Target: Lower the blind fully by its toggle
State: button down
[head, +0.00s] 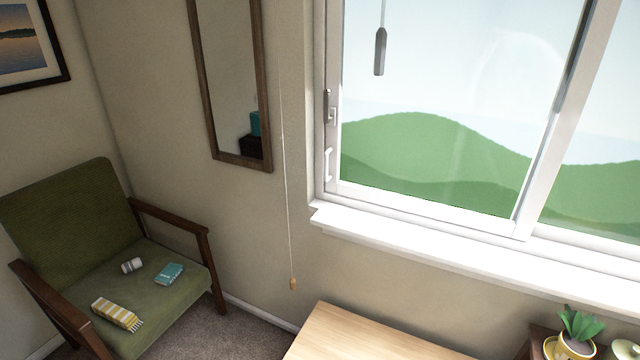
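A dark grey toggle (380,52) hangs on a short cord in front of the upper left part of the window (430,150). A small tan toggle (293,284) hangs at the low end of a long thin white cord (285,180) on the wall left of the window. The top of this cord is out of view. I cannot tell from this view which toggle works the blind. No blind fabric shows; the visible glass is uncovered, with green hills beyond. My gripper is not in view.
A light wooden top (365,338) stands below the white sill (450,250). A potted plant (578,330) is at the lower right. A green armchair (75,215) holding small items is at left; a framed mirror (265,90) hangs beside the long cord.

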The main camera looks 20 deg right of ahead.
aim_at(293, 287)
jog(key=i+j+z, duration=0.15)
jog(key=i+j, duration=0.2)
jog(key=i+j+z, duration=0.15)
jog(key=i+j, duration=0.2)
jog(key=i+j+z, duration=0.15)
jog(key=i+j, duration=0.15)
jog(key=j, duration=0.15)
jog(key=i+j+z, duration=0.15)
jog(key=i+j, duration=0.15)
jog(key=j, duration=0.15)
jog(key=i+j+z, duration=0.15)
jog(key=j, duration=0.35)
jog(key=i+l, duration=0.05)
jog(key=i, duration=0.05)
